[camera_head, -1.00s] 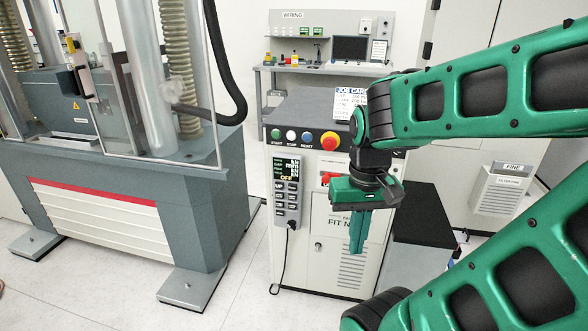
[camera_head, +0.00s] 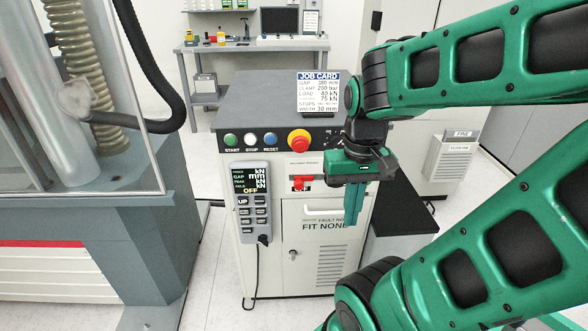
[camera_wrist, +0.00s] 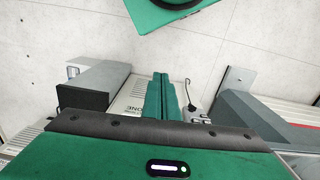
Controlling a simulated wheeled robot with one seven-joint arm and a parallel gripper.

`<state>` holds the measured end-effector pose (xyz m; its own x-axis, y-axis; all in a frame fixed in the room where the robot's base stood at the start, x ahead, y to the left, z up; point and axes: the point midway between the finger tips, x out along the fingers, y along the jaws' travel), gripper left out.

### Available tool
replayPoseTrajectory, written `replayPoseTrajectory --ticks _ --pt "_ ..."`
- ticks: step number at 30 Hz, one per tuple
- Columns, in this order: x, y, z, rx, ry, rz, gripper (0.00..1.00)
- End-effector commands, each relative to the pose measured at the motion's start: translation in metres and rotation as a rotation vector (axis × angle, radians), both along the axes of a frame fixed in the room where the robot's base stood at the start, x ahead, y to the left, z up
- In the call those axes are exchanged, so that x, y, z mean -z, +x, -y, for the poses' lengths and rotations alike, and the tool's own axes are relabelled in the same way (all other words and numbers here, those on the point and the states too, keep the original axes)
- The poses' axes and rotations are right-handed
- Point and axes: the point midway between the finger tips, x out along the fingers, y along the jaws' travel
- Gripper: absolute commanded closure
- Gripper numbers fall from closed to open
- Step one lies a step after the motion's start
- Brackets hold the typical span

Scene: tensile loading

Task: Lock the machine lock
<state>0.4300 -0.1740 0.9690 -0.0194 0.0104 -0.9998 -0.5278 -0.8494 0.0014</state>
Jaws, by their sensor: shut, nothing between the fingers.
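A control cabinet (camera_head: 225,270) stands in the middle of the head view. A red switch handle (camera_head: 302,184) sits on a pale labelled plate (camera_head: 303,166) on its front, below a red emergency knob (camera_head: 299,140). The label is too small to read surely, so I cannot tell if this is the machine lock. A small keyhole-like spot (camera_head: 293,254) is on the lower door. My gripper (camera_head: 354,207) is shut and empty, pointing down, right of the red handle and apart from it in the picture. Its closed fingers also show in the wrist view (camera_wrist: 163,88).
A pendant (camera_head: 250,205) reading OFF hangs on the cabinet's left front, its cable dangling. A job card (camera_head: 318,92) stands on top. The testing machine (camera_head: 75,225) with a clear guard is at left. A dark shelf (camera_head: 410,225) juts out right. Floor shows between machine and cabinet.

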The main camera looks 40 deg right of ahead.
Motion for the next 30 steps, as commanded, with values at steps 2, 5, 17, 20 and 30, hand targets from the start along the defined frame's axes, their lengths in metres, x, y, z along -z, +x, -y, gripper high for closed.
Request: replayPoseTrajectory --ticks 2,5,17,20,30 --pt "0.000 0.000 0.000 0.000 0.000 0.000 1.00" --pt "0.000 0.000 0.000 0.000 0.000 0.000 1.00" --pt "-0.007 0.006 0.007 0.006 -0.031 0.008 1.00" --pt "-0.008 0.036 0.020 0.013 -0.081 0.000 1.00" --pt "-0.002 0.180 0.024 0.032 -0.335 0.041 1.00"
